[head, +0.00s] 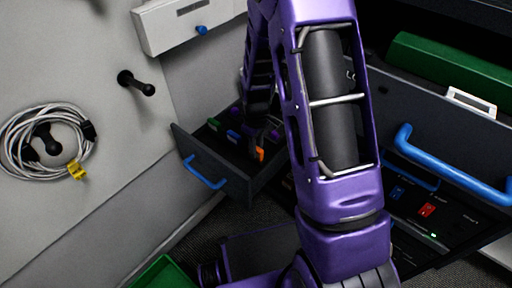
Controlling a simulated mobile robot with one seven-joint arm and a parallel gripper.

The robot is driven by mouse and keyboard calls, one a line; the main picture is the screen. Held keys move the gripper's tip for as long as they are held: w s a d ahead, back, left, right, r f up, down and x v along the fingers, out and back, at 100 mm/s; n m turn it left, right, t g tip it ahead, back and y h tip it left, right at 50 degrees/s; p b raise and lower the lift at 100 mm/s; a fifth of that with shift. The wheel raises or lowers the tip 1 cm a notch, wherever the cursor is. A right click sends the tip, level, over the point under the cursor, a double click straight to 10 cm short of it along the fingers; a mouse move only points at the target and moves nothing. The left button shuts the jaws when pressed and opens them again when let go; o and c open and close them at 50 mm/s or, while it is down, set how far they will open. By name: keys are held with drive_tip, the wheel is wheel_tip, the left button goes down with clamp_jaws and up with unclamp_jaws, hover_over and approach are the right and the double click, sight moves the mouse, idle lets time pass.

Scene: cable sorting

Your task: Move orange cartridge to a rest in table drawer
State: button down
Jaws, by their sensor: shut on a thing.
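My gripper (257,140) reaches down into an open dark drawer (237,183) and is shut on the orange cartridge (260,154). Only a small part of the cartridge shows below the dark fingers. I cannot tell whether it touches the drawer floor or a rest. Left of my gripper in the drawer, a green cartridge (214,125) and a blue cartridge (233,134) sit in a row. A small purple piece (275,134) shows just right of the gripper. My purple arm hides the right part of the drawer.
The drawer front has a blue handle (204,174). A coiled cable (47,146) hangs on a wall peg at left, near an empty black peg (136,83). A larger drawer unit with a blue handle (452,170) stands at right. A green bin (165,274) is at the bottom.

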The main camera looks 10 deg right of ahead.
idle(0.3)
drive_tip(key=shift+c, duration=1)
unclamp_jaws()
drive_tip(key=shift+r, duration=0.1)
drive_tip(key=shift+r+p, duration=2.5)
drive_tip(key=shift+r, duration=0.95)
drive_tip(key=shift+w, duration=0.1)
